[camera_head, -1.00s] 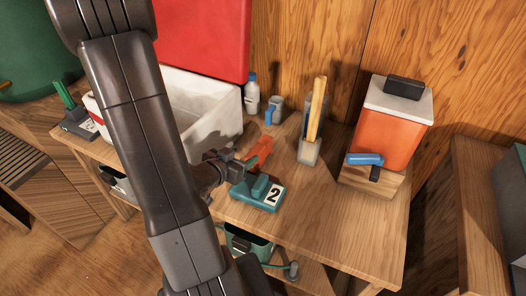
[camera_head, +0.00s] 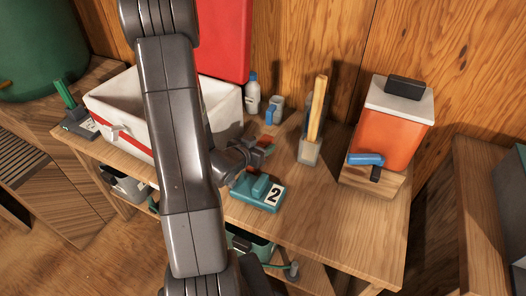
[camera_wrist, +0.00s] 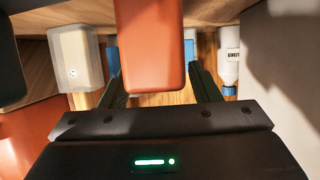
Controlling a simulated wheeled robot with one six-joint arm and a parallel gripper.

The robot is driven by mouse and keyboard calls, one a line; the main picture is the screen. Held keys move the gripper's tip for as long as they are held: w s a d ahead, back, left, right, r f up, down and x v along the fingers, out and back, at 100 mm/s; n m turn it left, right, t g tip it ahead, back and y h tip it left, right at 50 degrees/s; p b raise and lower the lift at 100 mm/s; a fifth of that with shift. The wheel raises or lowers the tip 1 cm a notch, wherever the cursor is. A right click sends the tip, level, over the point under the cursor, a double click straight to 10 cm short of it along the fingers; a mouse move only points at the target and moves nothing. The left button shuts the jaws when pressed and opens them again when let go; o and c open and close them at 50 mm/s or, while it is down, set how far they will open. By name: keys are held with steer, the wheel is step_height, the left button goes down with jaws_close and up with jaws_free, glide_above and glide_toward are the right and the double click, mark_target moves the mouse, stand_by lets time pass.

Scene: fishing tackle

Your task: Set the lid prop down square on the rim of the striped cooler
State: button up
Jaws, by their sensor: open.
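The striped cooler (camera_head: 112,112), white with a red stripe, stands open on the bench at the left; my arm hides part of it. An orange-red piece, which I take for the lid prop (camera_head: 268,141), shows just behind my gripper (camera_head: 262,152), mostly hidden, above the teal stand marked 2 (camera_head: 257,192). In the wrist view the orange prop (camera_wrist: 150,45) is large, between the two fingers of my gripper (camera_wrist: 160,85). The fingers are open with the prop between them; I cannot tell whether either touches it.
An orange dispenser (camera_head: 388,130) is at the right. The bench front right of the teal stand is clear.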

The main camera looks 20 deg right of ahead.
steer(key=c, duration=1.2)
steer(key=shift+r, duration=0.15)
